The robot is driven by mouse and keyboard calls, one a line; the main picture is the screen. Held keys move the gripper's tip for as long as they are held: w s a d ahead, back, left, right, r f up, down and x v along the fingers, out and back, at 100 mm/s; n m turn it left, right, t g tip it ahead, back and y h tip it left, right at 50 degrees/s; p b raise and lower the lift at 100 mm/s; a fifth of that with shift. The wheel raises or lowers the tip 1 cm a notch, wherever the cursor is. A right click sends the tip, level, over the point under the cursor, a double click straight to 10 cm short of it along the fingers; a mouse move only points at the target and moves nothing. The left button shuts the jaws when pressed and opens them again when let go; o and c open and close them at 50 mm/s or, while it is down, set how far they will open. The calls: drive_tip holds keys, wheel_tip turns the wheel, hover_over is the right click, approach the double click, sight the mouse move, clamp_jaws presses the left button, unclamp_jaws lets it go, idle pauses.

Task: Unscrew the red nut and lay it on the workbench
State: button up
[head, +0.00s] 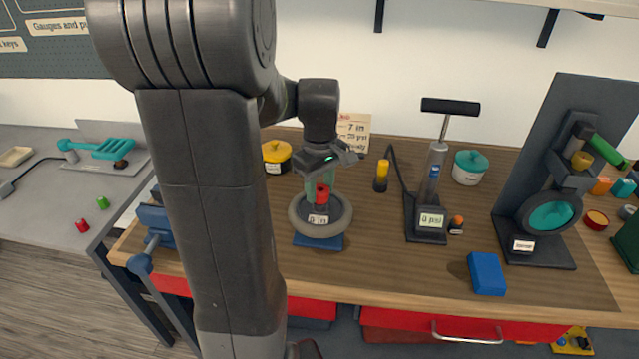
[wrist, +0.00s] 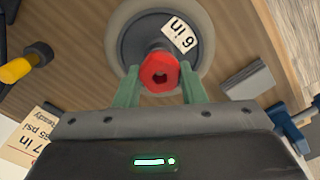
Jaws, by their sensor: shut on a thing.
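The red nut (wrist: 158,72) sits between the green fingers of my gripper (wrist: 160,88), in the middle of the wrist view. In the head view the red nut (head: 322,192) is at the hub of a small grey wheel (head: 335,226) lying flat on a blue stand (head: 318,241). My gripper (head: 322,185) points down over the wheel and is shut on the nut. The wheel (wrist: 203,60) bears a label reading "6 in". Whether the nut still touches the thread below it is hidden.
The wooden workbench (head: 400,275) has bare room in front of the wheel. A yellow-topped post (head: 382,172) and a pump (head: 432,195) stand to the right. A blue block (head: 486,273) lies near the front edge. A blue vise (head: 152,230) is at the left.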

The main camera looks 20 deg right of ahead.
sight(321, 192)
drive_tip(key=n, duration=0.5)
drive_tip(key=shift+r+p, duration=0.1)
drive_tip(key=shift+p, duration=0.3)
drive_tip(key=n, duration=0.5)
drive_tip(key=shift+d+n, duration=0.1)
drive_tip(key=shift+n, duration=0.2)
drive_tip(key=o, duration=1)
drive_tip(key=shift+d, duration=0.2)
drive_tip(key=shift+o, duration=0.2)
drive_tip(key=shift+a, duration=0.15)
wheel_tip(321, 192, up, 14)
